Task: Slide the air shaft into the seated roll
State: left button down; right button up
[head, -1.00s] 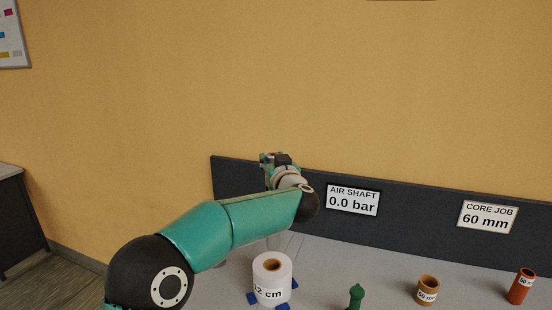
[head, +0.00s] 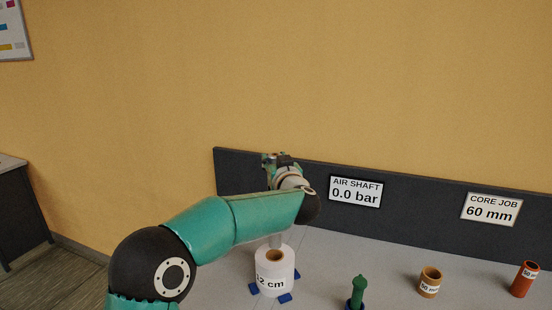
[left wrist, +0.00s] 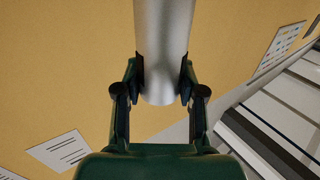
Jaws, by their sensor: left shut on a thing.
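The white paper roll (head: 272,279) stands upright with its brown core (head: 274,256) facing up, seated between blue feet (head: 285,298). My left gripper (head: 281,160) is high above and behind the roll, mostly hidden by its own wrist. In the left wrist view my left gripper (left wrist: 163,82) is shut around the silver air shaft (left wrist: 165,35), one finger on each side. My right gripper is not in view.
A green post (head: 357,290), a tan core (head: 430,281) and an orange-brown core (head: 524,279) stand on the grey table to the right. The dark back panel carries an air shaft sign (head: 355,192) reading 0.0 bar and a core job sign (head: 491,210) reading 60 mm.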

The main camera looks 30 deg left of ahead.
pick_arm(q)
jog(key=shift+f+b, duration=0.7)
jog(key=shift+f, duration=0.5)
jog(key=shift+s, duration=0.15)
jog(key=shift+p, duration=0.75)
dwell(0.9)
